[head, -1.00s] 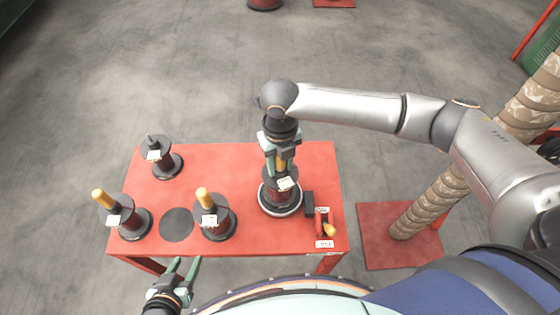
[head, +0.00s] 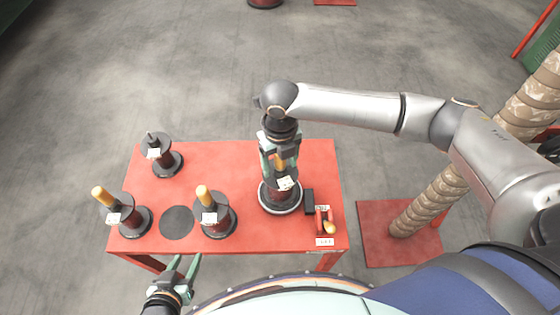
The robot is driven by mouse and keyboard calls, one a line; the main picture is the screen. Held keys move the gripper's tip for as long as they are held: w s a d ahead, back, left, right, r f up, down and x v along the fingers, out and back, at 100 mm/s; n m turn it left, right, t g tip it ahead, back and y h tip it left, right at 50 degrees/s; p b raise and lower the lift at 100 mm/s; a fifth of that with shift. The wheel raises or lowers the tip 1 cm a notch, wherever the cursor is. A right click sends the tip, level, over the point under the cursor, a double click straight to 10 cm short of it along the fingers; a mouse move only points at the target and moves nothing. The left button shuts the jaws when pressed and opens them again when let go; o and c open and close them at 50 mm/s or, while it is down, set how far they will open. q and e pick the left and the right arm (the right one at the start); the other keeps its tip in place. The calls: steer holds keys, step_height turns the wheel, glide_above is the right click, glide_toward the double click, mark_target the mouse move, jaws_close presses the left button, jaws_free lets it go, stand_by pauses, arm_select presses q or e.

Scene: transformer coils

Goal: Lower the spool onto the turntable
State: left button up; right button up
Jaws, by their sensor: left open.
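The spool (head: 284,184), dark with a white label and an orange handle, stands upright on the round turntable (head: 281,212) at the right of the red table. It appears to rest on the turntable's pale-rimmed disc; the contact is partly hidden. My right gripper (head: 280,166) points down over the spool, its fingers apart on either side of the orange handle, partly hiding it. My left gripper (head: 184,264) is open and empty in front of the table's near edge, away from the spool.
On the red table (head: 245,165) stand three other spools: back left (head: 157,145), front left (head: 113,210) and front middle (head: 209,213). A bare dark disc (head: 177,222) lies between the front two. A black box (head: 309,202) and a red device (head: 322,218) sit right of the turntable.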

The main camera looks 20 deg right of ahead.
stand_by(0.3)
arm_select(q)
steer(key=shift+s+a+p, duration=0.45)
steer(key=shift+a+p, duration=0.3)
arm_select(e)
step_height(320, 180, up, 13)
steer(key=shift+f, duration=0.2)
arm_select(q)
steer(key=shift+w+d+r, duration=0.15)
steer(key=shift+d+r, duration=0.05)
arm_select(e)
steer(key=shift+s+a+f, duration=0.1)
